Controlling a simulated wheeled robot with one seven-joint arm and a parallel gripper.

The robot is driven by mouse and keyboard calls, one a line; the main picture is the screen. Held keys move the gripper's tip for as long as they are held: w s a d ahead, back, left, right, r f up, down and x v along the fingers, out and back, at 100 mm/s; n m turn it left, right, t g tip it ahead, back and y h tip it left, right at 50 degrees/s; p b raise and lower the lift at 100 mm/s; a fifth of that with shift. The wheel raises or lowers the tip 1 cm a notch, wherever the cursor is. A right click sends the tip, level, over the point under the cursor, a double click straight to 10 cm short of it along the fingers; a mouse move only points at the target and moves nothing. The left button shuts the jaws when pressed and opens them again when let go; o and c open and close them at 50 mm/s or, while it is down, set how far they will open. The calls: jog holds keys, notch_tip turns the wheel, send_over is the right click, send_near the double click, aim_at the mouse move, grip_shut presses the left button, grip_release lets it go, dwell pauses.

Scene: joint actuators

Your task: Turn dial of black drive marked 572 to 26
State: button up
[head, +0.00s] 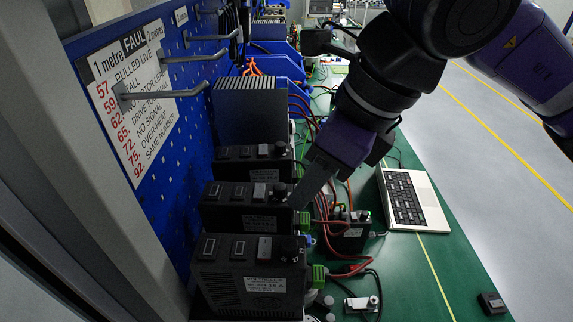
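Three similar black drives stand in a row on the green bench beside the blue pegboard: a near one (250,278), a middle one (241,207) and a far one (250,167). Each has a pale label and small panels on top; the number 572 is not readable on any. A dark dial (280,190) shows on the middle drive and another (280,148) on the far one. The near drive has white marks (291,250) at its right corner. My gripper (298,203) points down-left, its tip close beside the middle drive's dial; contact and finger gap cannot be told.
A fault list sign (132,95) and metal hooks (175,93) are on the pegboard (165,190). Red and black cables run right of the drives. A larger finned box (250,112) stands behind them.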

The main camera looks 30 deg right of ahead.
aim_at(282, 187)
jog(key=shift+w+a+r+p, duration=0.1)
jog(key=shift+w+a+p, duration=0.15)
jog(key=shift+w+a, duration=0.25)
jog(key=shift+w+a+p, duration=0.25)
jog(key=shift+w+a, duration=0.05)
jog(key=shift+w, duration=0.4)
jog(key=shift+w+a+f, duration=0.1)
jog(key=shift+w+f, duration=0.1)
jog(key=shift+f, duration=0.05)
jog(key=shift+w+f+p, duration=0.1)
jog(key=shift+f+p, duration=0.2)
jog(key=shift+f, duration=0.15)
grip_shut()
